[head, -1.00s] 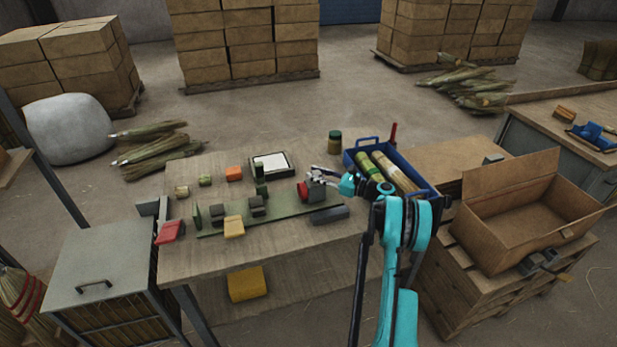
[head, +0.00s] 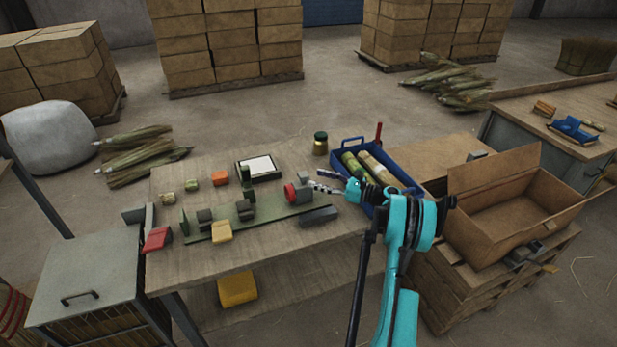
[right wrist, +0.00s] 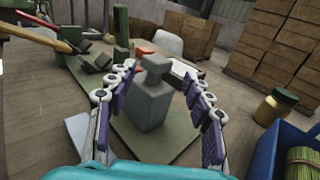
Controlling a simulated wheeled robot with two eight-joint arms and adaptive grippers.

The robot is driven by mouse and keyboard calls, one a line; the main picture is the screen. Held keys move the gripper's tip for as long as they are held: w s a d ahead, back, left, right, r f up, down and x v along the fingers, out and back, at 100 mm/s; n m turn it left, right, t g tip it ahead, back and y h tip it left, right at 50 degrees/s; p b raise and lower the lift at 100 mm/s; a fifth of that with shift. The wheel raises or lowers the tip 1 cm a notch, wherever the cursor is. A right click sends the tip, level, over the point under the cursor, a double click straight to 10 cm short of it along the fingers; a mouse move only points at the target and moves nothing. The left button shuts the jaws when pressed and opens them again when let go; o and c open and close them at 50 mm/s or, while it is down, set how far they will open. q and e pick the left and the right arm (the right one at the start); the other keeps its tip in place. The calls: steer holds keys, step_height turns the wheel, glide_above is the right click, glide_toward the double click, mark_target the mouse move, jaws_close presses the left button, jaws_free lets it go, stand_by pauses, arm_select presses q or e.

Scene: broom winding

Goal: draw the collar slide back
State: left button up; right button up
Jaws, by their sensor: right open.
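The green fixture base (head: 270,219) lies along the bench. At its right end stands a grey block with a narrower top (head: 305,183), which I take as the collar slide. A red round piece (head: 291,193) sits on its left side. My right gripper (head: 322,187) is just right of the block, fingers pointing left at it. In the right wrist view the grey block (right wrist: 152,102) stands upright between the spread fingers, with gaps at the sides; I see no grip on it. The red piece is hidden there. My left gripper is not in view.
A blue tray (head: 411,180) with rolls stands close right of the gripper. A jar (head: 320,143) is behind. A dark grey bar (head: 318,216) lies in front of the block. A white-faced panel (head: 258,167) and small colored blocks lie further left. An open carton (head: 515,210) is at right.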

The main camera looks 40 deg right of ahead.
steer(key=v, duration=0.6)
steer(key=shift+w, duration=0.1)
stand_by(0.3)
